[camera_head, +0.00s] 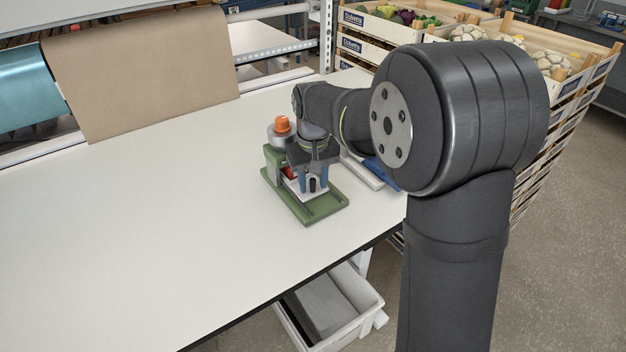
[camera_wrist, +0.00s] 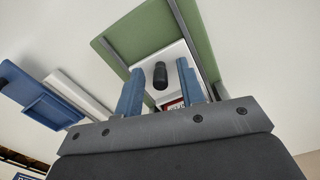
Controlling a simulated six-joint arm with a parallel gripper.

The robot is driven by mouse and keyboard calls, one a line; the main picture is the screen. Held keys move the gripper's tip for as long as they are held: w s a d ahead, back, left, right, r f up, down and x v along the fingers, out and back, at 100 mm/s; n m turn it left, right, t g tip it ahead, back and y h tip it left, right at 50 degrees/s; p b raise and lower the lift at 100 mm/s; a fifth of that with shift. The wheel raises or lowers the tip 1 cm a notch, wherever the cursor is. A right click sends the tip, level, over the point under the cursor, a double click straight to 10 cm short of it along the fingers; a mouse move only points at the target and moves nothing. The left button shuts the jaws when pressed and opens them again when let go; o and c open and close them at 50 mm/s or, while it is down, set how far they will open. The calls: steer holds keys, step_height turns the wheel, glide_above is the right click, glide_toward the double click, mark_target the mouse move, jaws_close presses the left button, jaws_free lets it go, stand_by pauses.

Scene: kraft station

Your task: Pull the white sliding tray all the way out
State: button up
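The white sliding tray (camera_head: 294,187) sits in a green device on the table and lies low over its green base (camera_head: 323,209). In the wrist view the tray (camera_wrist: 174,54) carries an upright black knob (camera_wrist: 160,76). My gripper (camera_head: 312,182) is over the tray, with its two blue fingers apart. In the wrist view the knob appears between the fingertips of my gripper (camera_wrist: 158,76), with a gap on each side. My gripper hides part of the tray and the device body behind it.
An orange knob (camera_head: 282,124) tops the device. A blue tray (camera_head: 381,173) and a white bar (camera_head: 361,171) lie just right of it. The white table (camera_head: 150,230) is clear to the left and in front. A white bin (camera_head: 352,292) stands below the front edge.

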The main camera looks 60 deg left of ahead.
steer(key=shift+c, duration=0.3)
jaws_close()
steer(key=d, duration=1)
steer(key=shift+d, duration=0.15)
steer(key=shift+o, duration=0.3)
jaws_free()
steer(key=shift+d, duration=0.15)
